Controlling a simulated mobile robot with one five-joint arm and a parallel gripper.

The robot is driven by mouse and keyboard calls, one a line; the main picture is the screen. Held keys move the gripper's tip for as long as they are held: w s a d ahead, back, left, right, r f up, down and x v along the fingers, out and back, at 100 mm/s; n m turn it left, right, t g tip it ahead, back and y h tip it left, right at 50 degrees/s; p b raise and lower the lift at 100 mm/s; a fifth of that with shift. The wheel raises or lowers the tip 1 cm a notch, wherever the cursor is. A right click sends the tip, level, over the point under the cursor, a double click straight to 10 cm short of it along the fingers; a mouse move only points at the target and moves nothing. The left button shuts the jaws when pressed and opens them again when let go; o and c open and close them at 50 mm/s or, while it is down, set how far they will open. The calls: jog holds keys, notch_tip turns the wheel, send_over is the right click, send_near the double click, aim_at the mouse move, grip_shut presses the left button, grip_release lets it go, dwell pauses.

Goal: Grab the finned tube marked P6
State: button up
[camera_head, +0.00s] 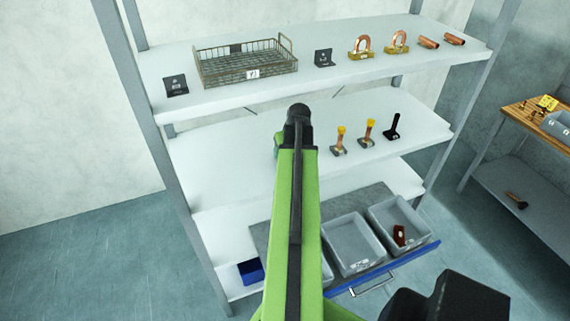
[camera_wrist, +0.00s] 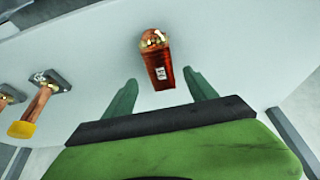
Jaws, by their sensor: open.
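A copper-red finned tube (camera_wrist: 160,68) with a shiny, brassy end stands or lies on a pale shelf surface in the wrist view. It carries a small white tag whose marking I cannot read surely. My gripper (camera_wrist: 159,84) is open, with its two green fingers apart. The near end of the tube shows between the fingertips; I see no contact. In the head view my arm reaches over the middle shelf (camera_head: 225,150), and its own links hide the fingers and this tube.
Yellow-topped copper pieces (camera_head: 340,140) and a black piece (camera_head: 392,127) stand right of my arm. A wire basket (camera_head: 247,65), copper bends (camera_head: 362,47) and short tubes (camera_head: 428,42) sit on the upper shelf (camera_head: 215,101). Grey bins (camera_head: 353,245) and a blue box (camera_head: 250,271) are below.

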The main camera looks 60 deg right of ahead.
jog(key=shift+w+f, duration=0.1)
jog(key=shift+f, duration=0.15)
jog(key=b+x, duration=0.4)
jog(key=shift+f, duration=0.4)
jog(key=shift+w+f+b, duration=0.15)
jog(key=shift+f+b, duration=0.15)
jog(key=shift+b, duration=0.15)
jog(key=shift+d+r, duration=0.1)
jog(key=shift+r, duration=0.1)
jog(key=shift+f, duration=0.25)
grip_shut()
